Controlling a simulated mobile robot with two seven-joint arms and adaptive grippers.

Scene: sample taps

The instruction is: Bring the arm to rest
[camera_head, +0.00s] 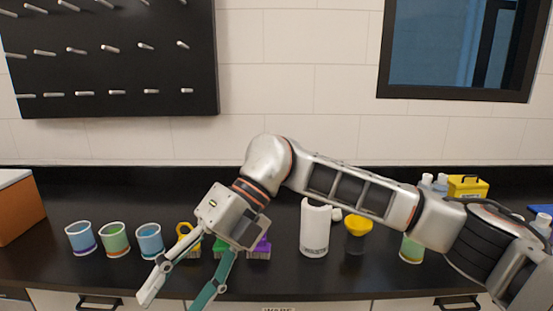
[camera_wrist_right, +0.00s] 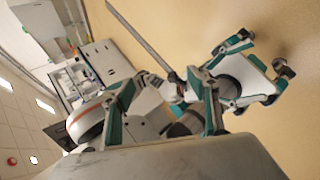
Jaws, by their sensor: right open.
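My right arm comes in from the right in the head view and reaches across the counter. Its gripper (camera_head: 178,300) hangs low at the front left, fingers spread and nothing between them. Another gripper-like part with teal fingers (camera_wrist_right: 262,72) shows at the right there, likely my left one. Its opening is unclear. My left gripper is not in the head view.
An orange box (camera_head: 18,212) is far left.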

